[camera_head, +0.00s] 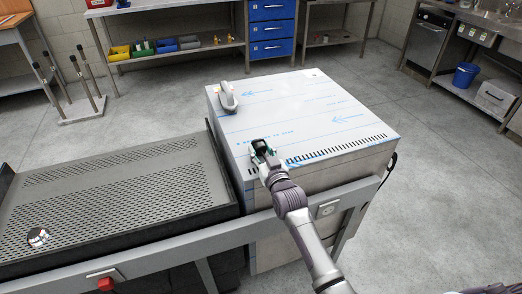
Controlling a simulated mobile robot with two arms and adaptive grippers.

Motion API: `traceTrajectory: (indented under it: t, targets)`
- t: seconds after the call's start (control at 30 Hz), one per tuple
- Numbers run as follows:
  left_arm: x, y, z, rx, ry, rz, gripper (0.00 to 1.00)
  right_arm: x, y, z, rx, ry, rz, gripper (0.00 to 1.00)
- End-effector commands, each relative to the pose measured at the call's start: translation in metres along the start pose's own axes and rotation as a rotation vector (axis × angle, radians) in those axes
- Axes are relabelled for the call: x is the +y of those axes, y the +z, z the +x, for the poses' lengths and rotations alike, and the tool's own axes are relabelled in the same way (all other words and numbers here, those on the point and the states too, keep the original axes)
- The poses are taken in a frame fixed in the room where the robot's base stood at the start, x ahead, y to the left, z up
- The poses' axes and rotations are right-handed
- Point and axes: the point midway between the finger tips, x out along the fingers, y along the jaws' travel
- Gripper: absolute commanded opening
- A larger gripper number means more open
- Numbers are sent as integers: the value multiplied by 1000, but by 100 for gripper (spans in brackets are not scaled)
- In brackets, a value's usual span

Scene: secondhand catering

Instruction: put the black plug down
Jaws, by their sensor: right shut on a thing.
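My right gripper (264,155) reaches in from the lower right over the front left part of a white-filmed metal box (325,107). It is shut on a small dark thing, taken as the black plug (261,145). The plug shows only in part between the fingers, just above or on the box top; I cannot tell if it touches. My left gripper is not in view.
A grey handle-shaped object (228,97) lies on the box's back left corner. Vent slots (335,150) run along its front edge. A perforated black tray (110,190) with a shiny round piece (38,238) adjoins at left. The box's middle and right are clear.

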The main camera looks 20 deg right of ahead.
Motion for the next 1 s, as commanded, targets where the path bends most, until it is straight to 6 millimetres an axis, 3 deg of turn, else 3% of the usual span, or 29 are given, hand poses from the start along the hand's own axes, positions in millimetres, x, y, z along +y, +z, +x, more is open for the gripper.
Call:
traceTrajectory:
  t: [0.17, 0.2, 0.33, 0.67, 0.8, 1.0]
  targets:
    - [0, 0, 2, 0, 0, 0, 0, 0, 7, 0, -7, 0, 0, 0]
    - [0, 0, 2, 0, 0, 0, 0, 0, 8, -1, -9, 0, 0, 44]
    - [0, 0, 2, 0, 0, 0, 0, 0, 9, -1, -12, -1, 0, 66]
    - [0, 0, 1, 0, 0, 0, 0, -1, 11, -2, -20, -1, -1, 68]
    - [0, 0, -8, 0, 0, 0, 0, -1, -4, -2, -17, -1, -1, 68]
    - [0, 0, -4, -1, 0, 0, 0, 0, -2, -44, -13, -1, 0, 68]
